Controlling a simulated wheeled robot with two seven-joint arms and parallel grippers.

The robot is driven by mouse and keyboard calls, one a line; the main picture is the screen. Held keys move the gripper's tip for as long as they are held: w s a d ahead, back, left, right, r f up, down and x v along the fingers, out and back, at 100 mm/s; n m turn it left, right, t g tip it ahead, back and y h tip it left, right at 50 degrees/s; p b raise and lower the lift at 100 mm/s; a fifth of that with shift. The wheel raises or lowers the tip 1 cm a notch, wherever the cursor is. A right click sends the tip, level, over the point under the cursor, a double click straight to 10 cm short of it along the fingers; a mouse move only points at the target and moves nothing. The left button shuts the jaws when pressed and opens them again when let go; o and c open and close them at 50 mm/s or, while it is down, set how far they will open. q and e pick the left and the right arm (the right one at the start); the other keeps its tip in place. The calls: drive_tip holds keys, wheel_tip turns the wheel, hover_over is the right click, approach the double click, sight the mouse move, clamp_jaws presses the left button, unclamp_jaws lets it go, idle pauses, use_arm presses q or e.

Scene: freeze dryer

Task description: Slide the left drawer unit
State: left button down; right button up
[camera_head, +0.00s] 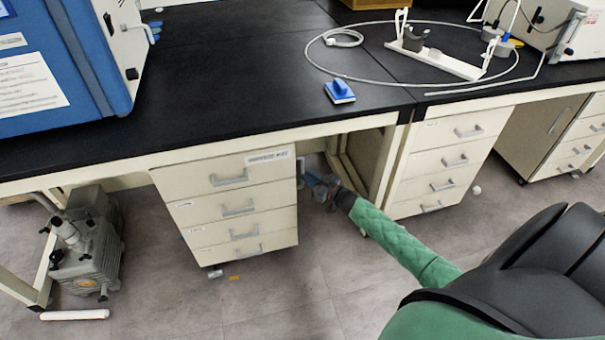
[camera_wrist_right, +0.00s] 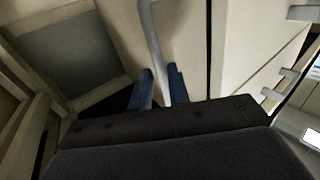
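The left drawer unit (camera_head: 221,192) is a cream cabinet with several drawers and grey handles. It stands on the floor under the black bench. My right gripper (camera_head: 310,181), with blue fingers, is low beside the unit's right side. The right wrist view shows a pale bar handle (camera_wrist_right: 152,35) between my right fingers (camera_wrist_right: 160,78). They sit close on both sides of it and appear shut on it. The contact points are partly hidden. My left gripper is not in view.
A second drawer unit (camera_head: 440,165) stands to the right of my forearm. A grey pump (camera_head: 89,245) stands on the floor at the left. Small items lie on the floor before the left unit. Open floor (camera_head: 285,300) lies in front.

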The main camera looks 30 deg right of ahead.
drive_tip(key=shift+x, duration=1.65)
clamp_jaws()
drive_tip(key=shift+s, duration=0.15)
